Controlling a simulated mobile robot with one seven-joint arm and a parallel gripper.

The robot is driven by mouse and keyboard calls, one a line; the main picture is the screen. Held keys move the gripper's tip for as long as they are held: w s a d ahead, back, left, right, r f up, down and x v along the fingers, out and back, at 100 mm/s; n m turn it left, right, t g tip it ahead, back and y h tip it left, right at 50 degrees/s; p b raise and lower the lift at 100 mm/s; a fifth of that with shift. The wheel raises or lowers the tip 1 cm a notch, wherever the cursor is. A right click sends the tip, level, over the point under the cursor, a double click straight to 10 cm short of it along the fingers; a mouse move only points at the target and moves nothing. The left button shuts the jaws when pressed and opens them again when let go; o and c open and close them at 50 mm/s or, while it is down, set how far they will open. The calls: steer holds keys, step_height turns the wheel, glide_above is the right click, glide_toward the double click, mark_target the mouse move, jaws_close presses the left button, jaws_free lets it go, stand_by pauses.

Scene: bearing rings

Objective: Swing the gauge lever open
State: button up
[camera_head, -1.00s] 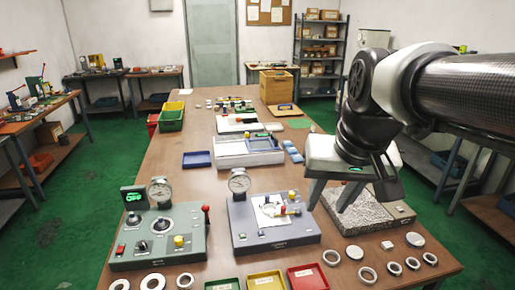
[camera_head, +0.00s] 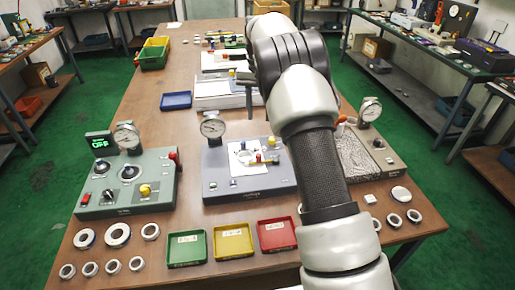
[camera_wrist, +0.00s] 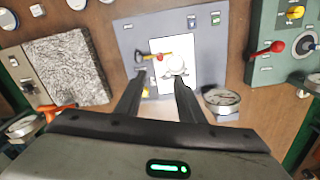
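The middle blue-grey gauge unit (camera_head: 245,188) has a round dial gauge (camera_head: 212,126) at its back left and a white plate (camera_head: 243,157) with small yellow and red knobs. In the wrist view, a short orange-yellow lever (camera_wrist: 146,57) with a red part lies beside a pale round piece (camera_wrist: 176,64) on that plate. The dial (camera_wrist: 221,100) shows to the right there. My gripper (camera_wrist: 161,76) is open and empty, its fingers apart above this unit, pointing down at the plate. I cannot tell its exact height.
A green unit (camera_head: 128,184) with a red-knobbed lever (camera_head: 173,156) stands left. A stone-slab unit (camera_head: 357,160) with another dial (camera_head: 370,109) stands right, partly behind my arm. Green, yellow (camera_head: 233,241) and red trays and several metal rings (camera_head: 118,234) lie in front.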

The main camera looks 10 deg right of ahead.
mark_target(259, 154)
step_height(259, 154, down, 17)
steer(key=shift+f, duration=0.1)
stand_by(0.3)
steer(key=shift+s, duration=0.1)
steer(key=shift+c, duration=0.3)
jaws_close()
